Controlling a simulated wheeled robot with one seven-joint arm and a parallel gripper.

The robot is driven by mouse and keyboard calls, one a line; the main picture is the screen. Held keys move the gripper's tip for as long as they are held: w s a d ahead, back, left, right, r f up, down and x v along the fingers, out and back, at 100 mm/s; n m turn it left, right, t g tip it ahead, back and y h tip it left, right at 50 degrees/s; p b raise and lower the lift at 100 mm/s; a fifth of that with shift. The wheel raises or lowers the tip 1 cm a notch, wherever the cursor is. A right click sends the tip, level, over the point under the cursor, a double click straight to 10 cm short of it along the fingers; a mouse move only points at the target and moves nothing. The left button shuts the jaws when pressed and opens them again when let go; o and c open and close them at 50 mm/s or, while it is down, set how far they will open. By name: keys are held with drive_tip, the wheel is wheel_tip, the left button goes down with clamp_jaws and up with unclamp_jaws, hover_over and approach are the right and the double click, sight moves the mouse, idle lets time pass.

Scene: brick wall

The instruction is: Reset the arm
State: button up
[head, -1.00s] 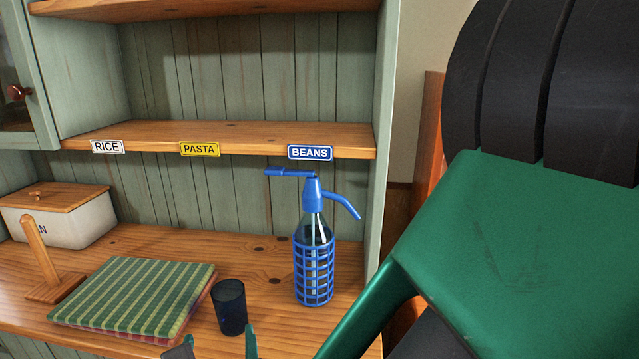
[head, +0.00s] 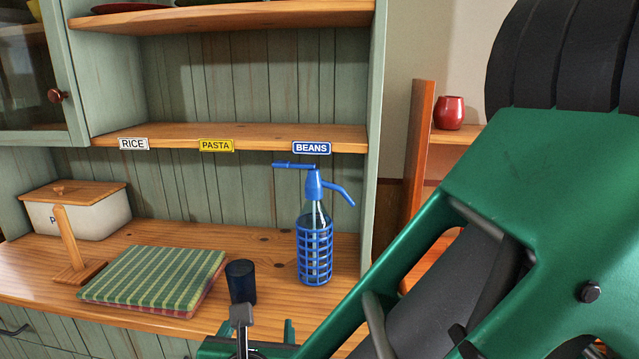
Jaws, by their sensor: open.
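My green and black arm fills the right side of the head view. My gripper (head: 264,328) is at the bottom centre, in front of the counter's front edge, with its two fingers apart and nothing seen between them. Its fingertips are just below and in front of the dark blue cup (head: 241,283) in the picture. The lower part of the gripper is partly cut off by the frame's bottom edge.
A blue caged siphon bottle (head: 314,240) stands on the wooden counter (head: 190,237). Left are folded checked cloths (head: 155,275), a wooden holder (head: 72,250) and a lidded white box (head: 85,215). The labelled shelf (head: 240,134) above is empty. A red vase (head: 449,112) stands behind my arm.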

drive_tip(key=w+d+m+g+h, duration=0.1)
drive_tip(key=w+d+m+h, duration=0.1)
drive_tip(key=w+d+m, duration=0.45)
drive_tip(key=w+d+m+g+h, duration=0.1)
drive_tip(key=d+m+h, duration=0.15)
drive_tip(key=d, duration=0.65)
drive_tip(key=s+d+f+m+g+h, duration=0.2)
drive_tip(key=d+m+g, duration=0.5)
drive_tip(key=d+m, duration=1.2)
drive_tip(key=s+d+r+m+g+y, duration=0.1)
drive_tip(key=s+d+m+g+y, duration=0.2)
drive_tip(key=s+d+m, duration=1)
drive_tip(key=s+d+y, duration=0.2)
drive_tip(key=s+d, duration=0.1)
drive_tip(key=s, duration=0.3)
drive_tip(key=shift+s+d+m+g, duration=0.3)
drive_tip(key=shift+s+d+m, duration=0.05)
drive_tip(key=shift+m, duration=0.05)
